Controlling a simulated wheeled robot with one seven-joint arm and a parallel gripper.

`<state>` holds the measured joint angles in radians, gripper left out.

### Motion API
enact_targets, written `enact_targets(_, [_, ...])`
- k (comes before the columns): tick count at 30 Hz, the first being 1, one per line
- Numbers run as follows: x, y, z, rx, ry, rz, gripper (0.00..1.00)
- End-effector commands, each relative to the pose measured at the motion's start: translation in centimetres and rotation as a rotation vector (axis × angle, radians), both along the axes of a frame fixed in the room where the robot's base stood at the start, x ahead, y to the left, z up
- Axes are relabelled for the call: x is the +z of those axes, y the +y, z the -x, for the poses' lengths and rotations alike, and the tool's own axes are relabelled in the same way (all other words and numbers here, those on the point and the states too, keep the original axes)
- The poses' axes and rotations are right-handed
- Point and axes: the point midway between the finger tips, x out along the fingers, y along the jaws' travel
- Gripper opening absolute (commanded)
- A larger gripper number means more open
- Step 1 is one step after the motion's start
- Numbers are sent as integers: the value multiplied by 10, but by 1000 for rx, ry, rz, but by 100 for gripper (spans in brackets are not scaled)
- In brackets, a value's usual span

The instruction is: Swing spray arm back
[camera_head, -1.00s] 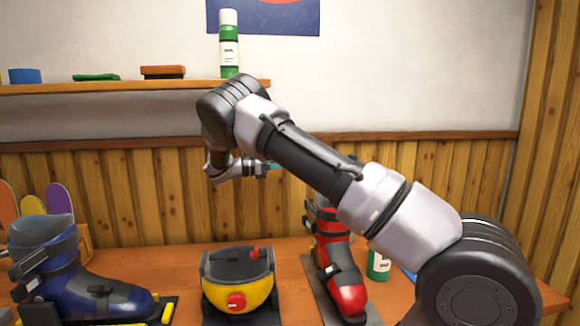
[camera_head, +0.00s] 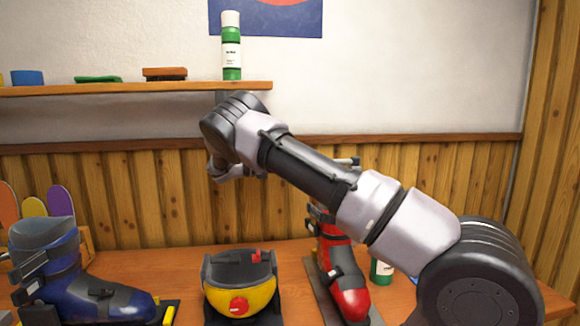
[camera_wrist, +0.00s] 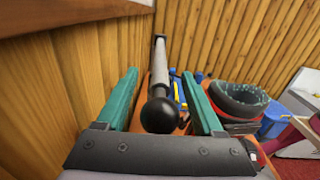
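In the wrist view a pale grey rod with a round black knob (camera_wrist: 160,115) at its near end, which looks like the spray arm, points away from me. My gripper (camera_wrist: 160,78) is open, with one teal finger on each side of the rod and knob. Gaps show between the fingers and the knob, so it holds nothing. In the head view my arm hides the gripper and most of the rod; a short grey rod end (camera_head: 347,162) shows just beyond my forearm, above the red boot (camera_head: 342,272).
A blue boot (camera_head: 77,275) and a yellow device with a red knob (camera_head: 238,300) stand on the bench (camera_head: 180,263). A green bottle (camera_head: 381,269) is behind my forearm. A shelf (camera_head: 130,88) runs above my wrist. The wood-panelled wall (camera_wrist: 60,75) is close on the wrist view's left.

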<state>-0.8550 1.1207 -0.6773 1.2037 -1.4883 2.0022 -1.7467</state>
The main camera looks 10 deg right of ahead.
Motion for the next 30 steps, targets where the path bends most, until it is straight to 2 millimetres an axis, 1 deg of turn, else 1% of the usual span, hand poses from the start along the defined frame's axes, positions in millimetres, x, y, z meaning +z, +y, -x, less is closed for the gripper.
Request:
enact_targets(5, [0, 2, 0, 1, -1, 0, 69])
enact_targets(8, [-1, 11, 0, 1, 0, 2, 69])
enact_targets(11, [-1, 28, 1, 3, -2, 1, 69])
enact_targets(18, [-1, 78, 3, 4, -2, 2, 69])
enact_targets(21, [-1, 92, 3, 2, -2, 2, 69])
enact_targets(25, [-1, 104, 4, 1, -1, 1, 69])
enact_targets(30, [0, 108, 4, 0, 0, 0, 69])
